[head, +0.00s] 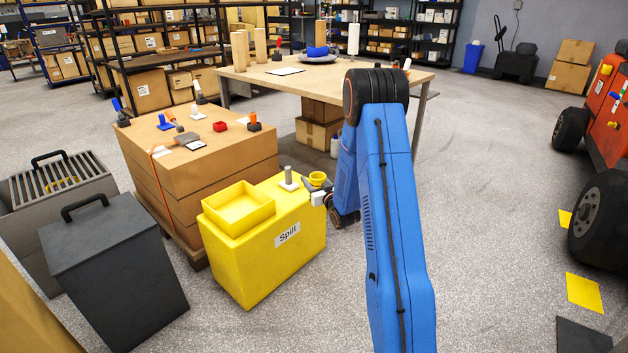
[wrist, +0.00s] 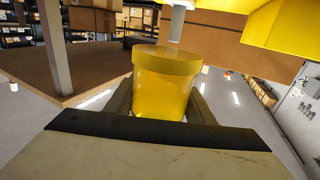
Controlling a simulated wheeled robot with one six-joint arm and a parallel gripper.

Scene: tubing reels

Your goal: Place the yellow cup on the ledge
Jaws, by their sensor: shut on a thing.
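The yellow cup (head: 317,179) is at the right side of the yellow bin marked "Spill" (head: 262,262). My gripper (head: 318,197) is shut on the cup; in the wrist view the cup (wrist: 165,85) sits between the two dark fingers (wrist: 163,100). The bin's flat top right of its raised tray looks like the ledge (head: 284,205). A grey post on a white base (head: 289,179) stands on it, left of the cup. I cannot tell whether the cup touches the bin. The bin also shows in the wrist view (wrist: 275,25), at upper right.
The raised yellow tray (head: 238,207) looks empty. Stacked cardboard boxes (head: 200,175) with small tools on top stand behind the bin. A wooden table (head: 300,75) is further back. Dark bins (head: 115,270) stand at left.

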